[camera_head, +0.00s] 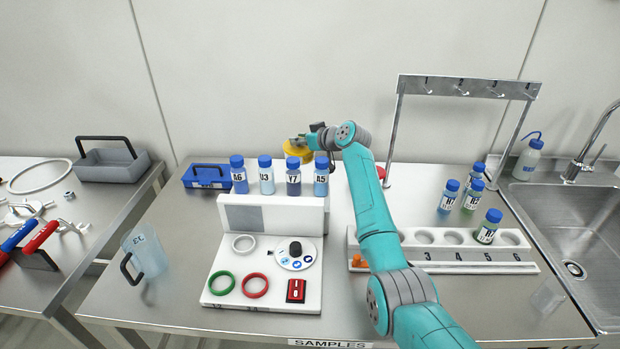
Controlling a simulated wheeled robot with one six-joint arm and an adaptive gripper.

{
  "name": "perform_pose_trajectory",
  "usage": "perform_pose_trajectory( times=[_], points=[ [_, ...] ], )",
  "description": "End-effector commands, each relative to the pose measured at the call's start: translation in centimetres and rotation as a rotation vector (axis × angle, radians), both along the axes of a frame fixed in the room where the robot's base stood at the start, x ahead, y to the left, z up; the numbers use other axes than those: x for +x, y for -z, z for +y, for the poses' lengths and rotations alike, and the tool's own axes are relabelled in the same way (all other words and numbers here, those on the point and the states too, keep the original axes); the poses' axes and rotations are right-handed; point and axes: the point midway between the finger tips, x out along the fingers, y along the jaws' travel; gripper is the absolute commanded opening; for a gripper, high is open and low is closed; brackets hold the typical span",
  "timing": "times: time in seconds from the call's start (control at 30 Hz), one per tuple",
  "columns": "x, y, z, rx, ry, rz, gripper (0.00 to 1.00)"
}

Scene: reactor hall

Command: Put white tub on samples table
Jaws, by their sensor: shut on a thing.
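My gripper (300,141) is at the back of the samples table (180,305), behind the row of blue-capped vials. It is small in the picture and partly hidden by its own wrist. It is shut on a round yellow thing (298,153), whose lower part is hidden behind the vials. I cannot tell whether this is part of the white tub; no plainly white tub shows. The samples table carries a "SAMPLES" label on its front edge.
A blue box (207,177), a clear jug (148,253), a numbered rack (470,255) and a hook frame (465,87) also occupy the table. Bare steel shows at front left. A sink (580,225) lies right.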

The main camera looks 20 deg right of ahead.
Motion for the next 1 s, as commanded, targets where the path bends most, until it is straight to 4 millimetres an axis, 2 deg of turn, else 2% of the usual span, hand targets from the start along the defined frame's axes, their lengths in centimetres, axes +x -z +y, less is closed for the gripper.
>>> perform_pose_trajectory(
  times=[0.13, 0.37, 0.53, 0.93, 0.97, 1.0],
  points=[
    [0.0, 2.8, 0.0, 0.001, 0.001, 0.003, 0.00],
    [0.0, 4.8, 0.0, -0.001, 0.001, 0.001, 0.00],
    [0.0, 7.1, 0.0, 0.000, 0.000, 0.001, 0.00],
    [0.0, 7.8, 0.0, 0.000, 0.001, 0.000, 0.00],
    [0.0, 7.9, 0.0, -0.001, 0.001, 0.001, 0.30],
    [0.0, 7.9, 0.0, -0.001, 0.001, 0.001, 0.40]
  ],
)
